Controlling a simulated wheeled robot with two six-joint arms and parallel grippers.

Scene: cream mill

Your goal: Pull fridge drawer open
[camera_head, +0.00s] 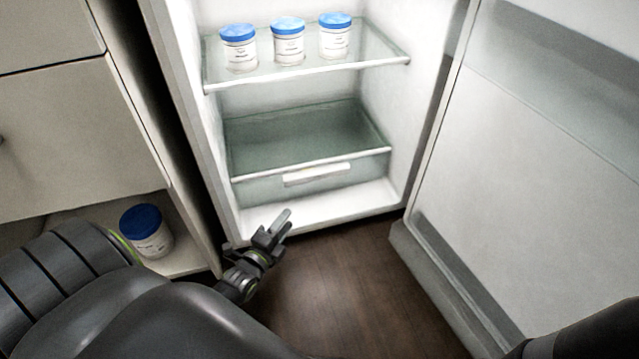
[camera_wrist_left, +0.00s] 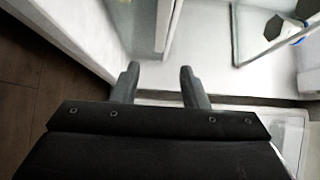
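The fridge drawer (camera_head: 255,190) is a clear greenish bin low in the open fridge, and it looks pushed in. Its white bar handle (camera_head: 317,174) runs across the middle of the front. My left gripper (camera_head: 281,224) is below and in front of the handle, apart from it, near the fridge's bottom edge. In the left wrist view its two fingers (camera_wrist_left: 159,76) are spread with nothing between them. A white strip that looks like the handle (camera_wrist_left: 164,25) lies beyond the fingertips there. My right gripper is out of view.
The fridge door (camera_head: 540,150) stands open at the right. Several blue-lidded jars (camera_head: 288,45) stand on the glass shelf (camera_head: 310,67). Another jar (camera_head: 147,238) sits in the low cabinet at left. The wooden floor (camera_head: 340,290) before the fridge is clear.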

